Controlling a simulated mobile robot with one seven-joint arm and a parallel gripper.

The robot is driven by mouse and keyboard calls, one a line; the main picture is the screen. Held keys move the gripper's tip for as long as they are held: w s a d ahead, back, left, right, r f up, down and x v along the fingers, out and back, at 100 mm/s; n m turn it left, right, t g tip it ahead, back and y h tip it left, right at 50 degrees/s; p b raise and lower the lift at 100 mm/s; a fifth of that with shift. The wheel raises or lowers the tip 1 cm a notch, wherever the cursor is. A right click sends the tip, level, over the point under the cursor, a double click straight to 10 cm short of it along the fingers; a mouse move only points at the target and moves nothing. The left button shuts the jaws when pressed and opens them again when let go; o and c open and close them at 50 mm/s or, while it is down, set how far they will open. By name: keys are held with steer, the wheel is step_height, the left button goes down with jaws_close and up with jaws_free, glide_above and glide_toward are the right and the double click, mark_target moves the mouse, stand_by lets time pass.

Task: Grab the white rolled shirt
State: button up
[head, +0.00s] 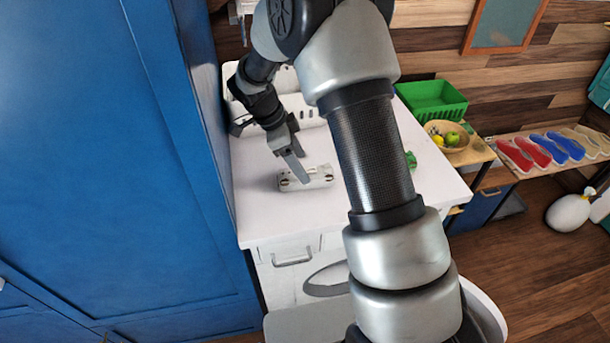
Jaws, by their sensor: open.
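A small whitish bundle with dark spots near its ends, which looks like the white rolled shirt (318,178), lies on the white counter top (262,215). My gripper (297,170) points down at its left part, with the fingers open. The fingers overlap the bundle's upper left edge in the head view. I cannot tell whether they touch it or are above it. The fingers hide a small part of the bundle.
A tall blue cabinet (110,150) stands close on the left. A green crate (432,100) and a fruit bowl (446,140) stand at the right. A small green item (410,160) is partly behind my arm. Shoes (540,149) lie on a right shelf. The counter's front left is clear.

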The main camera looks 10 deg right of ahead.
steer(key=x, duration=0.3)
steer(key=shift+s+f+p, duration=0.35)
steer(key=shift+f+p, duration=0.05)
steer(key=shift+d+f, duration=0.2)
steer(key=shift+f, duration=0.4)
steer(key=c, duration=1.2)
